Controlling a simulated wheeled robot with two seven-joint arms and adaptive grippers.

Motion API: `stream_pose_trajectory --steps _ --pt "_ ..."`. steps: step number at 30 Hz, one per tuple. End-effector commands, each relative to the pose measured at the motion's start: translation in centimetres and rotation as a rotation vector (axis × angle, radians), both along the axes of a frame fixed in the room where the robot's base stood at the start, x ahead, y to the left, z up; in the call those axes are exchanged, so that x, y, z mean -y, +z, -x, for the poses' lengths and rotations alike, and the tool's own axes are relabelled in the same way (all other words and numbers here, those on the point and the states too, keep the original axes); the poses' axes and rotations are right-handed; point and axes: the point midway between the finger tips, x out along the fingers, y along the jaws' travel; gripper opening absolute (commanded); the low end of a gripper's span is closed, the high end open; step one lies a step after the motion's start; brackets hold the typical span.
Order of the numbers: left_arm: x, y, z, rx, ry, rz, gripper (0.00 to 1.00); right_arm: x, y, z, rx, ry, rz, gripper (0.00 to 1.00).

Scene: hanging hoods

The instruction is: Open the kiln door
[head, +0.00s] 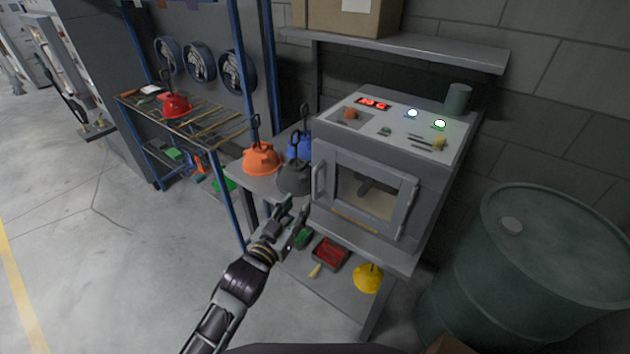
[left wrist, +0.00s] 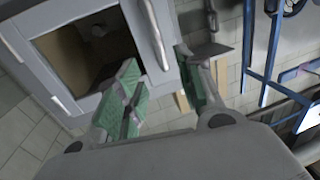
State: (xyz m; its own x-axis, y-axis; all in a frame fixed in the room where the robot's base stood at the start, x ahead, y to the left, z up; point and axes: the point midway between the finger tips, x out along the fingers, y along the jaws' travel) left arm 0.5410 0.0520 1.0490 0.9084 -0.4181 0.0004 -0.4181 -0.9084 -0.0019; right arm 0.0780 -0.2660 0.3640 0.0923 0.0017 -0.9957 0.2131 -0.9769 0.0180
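The grey kiln (head: 365,165) stands on a bench with its door (head: 365,193) shut. The door has a square window and a vertical bar handle (head: 319,183) on its left edge. My left gripper (head: 298,215) is just below and left of the handle. In the left wrist view the gripper (left wrist: 160,66) is open, with green-padded fingers apart. The handle (left wrist: 155,35) lies ahead, between the finger directions, and nothing is gripped. The door window (left wrist: 90,45) shows in that view too. My right gripper is not in view.
Orange (head: 261,160), dark grey (head: 294,178) and blue (head: 301,146) hood-shaped items stand left of the kiln. A large green drum (head: 540,260) stands at right. A red tray (head: 329,253) and yellow hood (head: 368,278) lie on the lower shelf. Floor at left is clear.

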Motion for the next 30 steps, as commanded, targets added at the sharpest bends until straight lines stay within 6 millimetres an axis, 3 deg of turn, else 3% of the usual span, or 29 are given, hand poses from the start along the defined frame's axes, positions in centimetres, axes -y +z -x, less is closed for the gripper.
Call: stream_pose_trajectory --steps 30 --pt "3.7 0.1 -7.9 -0.001 -0.001 0.0 0.37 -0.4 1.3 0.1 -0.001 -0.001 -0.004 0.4"
